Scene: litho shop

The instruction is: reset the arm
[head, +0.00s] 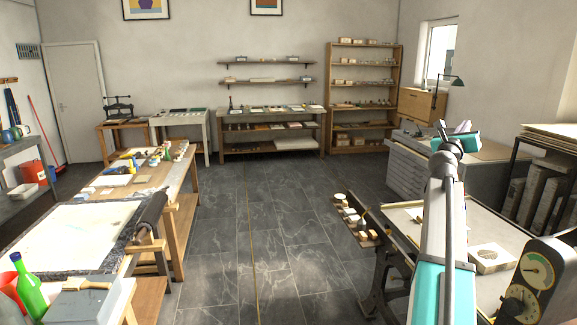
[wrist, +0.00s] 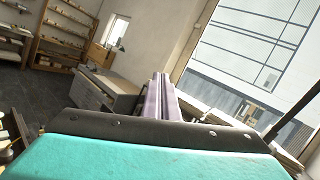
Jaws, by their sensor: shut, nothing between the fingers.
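My arm rises from the bottom right of the head view, in front of a table with a pale top (head: 470,222). My gripper (head: 463,127) is at its upper end, small and partly hidden by the teal wrist. In the wrist view my gripper (wrist: 160,78) shows as two purple-grey fingers side by side, pressed together. It is shut and empty, pointing out into the room. Nothing touches the fingertips.
A dial gauge (head: 535,268) stands at the front right. Grey drawers (head: 408,160) are beyond the arm. A long wooden bench with a stone slab (head: 75,235) and a green bottle (head: 30,288) fill the left. The tiled floor (head: 270,220) between is clear.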

